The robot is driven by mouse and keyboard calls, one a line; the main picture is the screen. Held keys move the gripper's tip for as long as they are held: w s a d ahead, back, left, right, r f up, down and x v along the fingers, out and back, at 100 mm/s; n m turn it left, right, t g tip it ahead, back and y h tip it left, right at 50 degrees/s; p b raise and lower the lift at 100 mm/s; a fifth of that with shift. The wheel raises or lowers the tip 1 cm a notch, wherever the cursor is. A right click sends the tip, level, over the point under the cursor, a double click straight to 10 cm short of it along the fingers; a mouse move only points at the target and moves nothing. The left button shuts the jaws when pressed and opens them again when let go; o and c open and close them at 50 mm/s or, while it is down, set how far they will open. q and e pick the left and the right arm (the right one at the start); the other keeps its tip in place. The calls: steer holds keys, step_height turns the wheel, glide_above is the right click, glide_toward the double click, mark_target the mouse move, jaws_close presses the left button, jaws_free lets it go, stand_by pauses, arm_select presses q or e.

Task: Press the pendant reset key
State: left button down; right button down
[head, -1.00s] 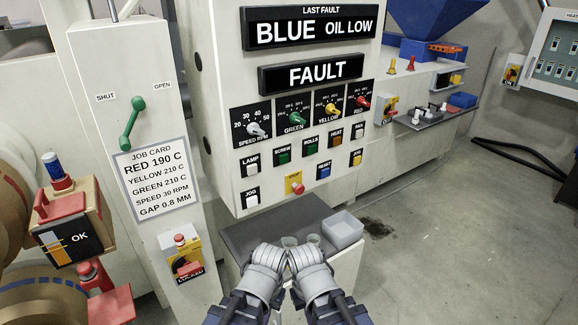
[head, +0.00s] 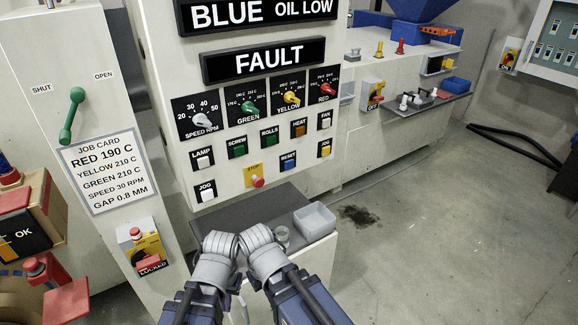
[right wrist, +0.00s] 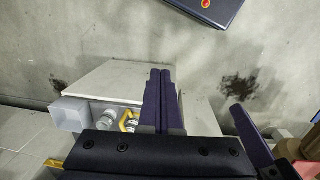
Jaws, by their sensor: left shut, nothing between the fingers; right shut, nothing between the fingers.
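The blue reset key (head: 288,161) is on the lower part of the white pendant panel (head: 325,170), right of the red stop knob (head: 257,182) on its yellow plate. The panel's black displays read BLUE OIL LOW and FAULT. My left gripper (head: 219,244) and right gripper (head: 257,240) are side by side in front of the dark tabletop, below the panel and apart from the key. Their fingertips are hidden in the head view. In the right wrist view the right gripper's dark fingers (right wrist: 160,78) are shut together and empty.
A small stand with a dark top (head: 240,212) holds a grey bin (head: 314,220) and cups. A post on the left carries a green lever (head: 72,115), a job card (head: 105,170) and a red-knobbed lock switch (head: 140,245). Open floor lies to the right.

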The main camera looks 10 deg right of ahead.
mark_target(289, 165)
steer(key=w+d+n+t+h+b, duration=0.2)
steer(key=w+d+n+t, duration=0.15)
steer(key=w+d, duration=0.4)
steer(key=w+d+n+t+h+b, duration=0.2)
steer(key=w+d+t+b, duration=0.15)
steer(key=w, duration=0.75)
steer(key=w+d+r+n+t+b, duration=0.1)
steer(key=w+d+r+n+t, duration=0.2)
steer(key=w+r+n, duration=0.1)
steer(key=w+d+r+n+t+h+b, duration=0.1)
steer(key=w+d+r+n+t, duration=0.2)
steer(key=w+n, duration=0.3)
steer(key=shift+w+d+r+t+b, duration=0.4)
steer(key=shift+w+r+t, duration=0.2)
steer(key=shift+w+r, duration=0.3)
steer(key=shift+f, duration=0.1)
steer(key=w+a, duration=0.3)
steer(key=w, duration=0.5)
steer(key=shift+w, duration=0.15)
steer(key=shift+w, duration=0.1)
steer(key=shift+w+a, duration=0.15)
steer(key=shift+w, duration=0.15)
